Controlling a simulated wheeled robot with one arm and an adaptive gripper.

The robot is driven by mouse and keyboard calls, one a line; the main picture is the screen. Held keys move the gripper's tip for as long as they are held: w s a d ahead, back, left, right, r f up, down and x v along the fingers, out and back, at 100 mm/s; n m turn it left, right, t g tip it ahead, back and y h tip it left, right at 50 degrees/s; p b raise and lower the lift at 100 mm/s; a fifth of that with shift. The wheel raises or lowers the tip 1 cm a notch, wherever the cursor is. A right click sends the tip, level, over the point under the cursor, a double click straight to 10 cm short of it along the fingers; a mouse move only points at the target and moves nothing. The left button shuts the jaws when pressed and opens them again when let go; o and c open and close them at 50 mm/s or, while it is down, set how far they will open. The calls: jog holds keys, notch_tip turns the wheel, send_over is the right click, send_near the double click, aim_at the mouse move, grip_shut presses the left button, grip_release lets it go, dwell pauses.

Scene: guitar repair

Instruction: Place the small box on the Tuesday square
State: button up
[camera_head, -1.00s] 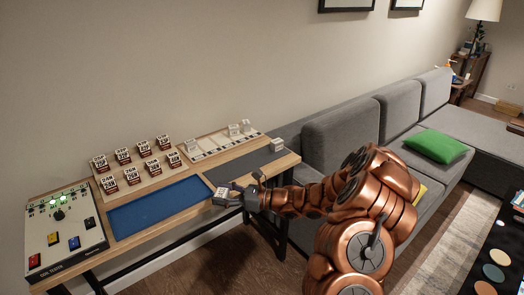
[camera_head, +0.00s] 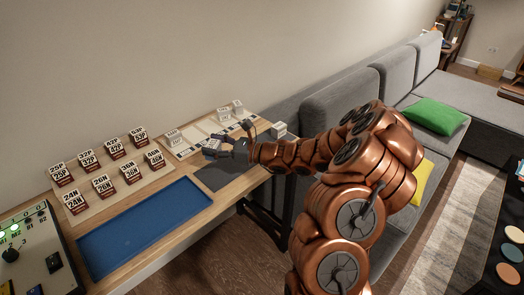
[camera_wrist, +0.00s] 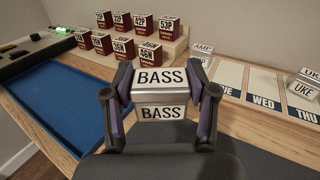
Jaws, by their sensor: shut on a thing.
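My gripper (camera_head: 216,145) is shut on a small white box (camera_wrist: 160,78) labelled BASS, with a finger on each side of it in the wrist view (camera_wrist: 160,92). In the head view the held box (camera_head: 212,146) appears near the front edge of the day board (camera_head: 187,152). In the wrist view the Tuesday square (camera_wrist: 228,76) is just right of the gripper and looks empty; its label is partly covered by my finger. Whether the box is over the board or short of it, I cannot tell.
An AMP box (camera_wrist: 203,52) stands left of the Tuesday square. A UKE box (camera_wrist: 302,90) is at the Thursday column. The Wednesday square (camera_wrist: 264,84) looks clear. A blue tray (camera_head: 145,228) and tiered red-and-white boxes (camera_head: 103,186) are left. Another box (camera_head: 278,129) sits right.

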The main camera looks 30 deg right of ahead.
jog(key=s+d+f+m+t+h+b, duration=0.1)
jog(key=s+d+m+h+b, duration=0.1)
jog(key=d+b, duration=0.2)
jog(key=s+d+m+t+h+b, duration=0.2)
jog(key=s+d+h+b, duration=0.1)
jog(key=d+b, duration=0.2)
jog(key=s+d+f+m+t+h+b, duration=0.1)
jog(key=s+d+h+b, duration=0.1)
jog(key=b, duration=0.4)
jog(key=shift+s+d+f+m+h, duration=0.15)
jog(key=shift+s+d+m+h, duration=0.1)
jog(key=shift+d, duration=0.4)
jog(key=shift+s+d+f+m+h, duration=0.15)
jog(key=shift+s+d, duration=0.1)
jog(key=shift+d, duration=0.35)
jog(key=shift+s+d+m+h+b, duration=0.35)
jog(key=shift+s+h+b, duration=0.15)
jog(key=shift+s+b, duration=0.35)
jog(key=shift+w, duration=0.2)
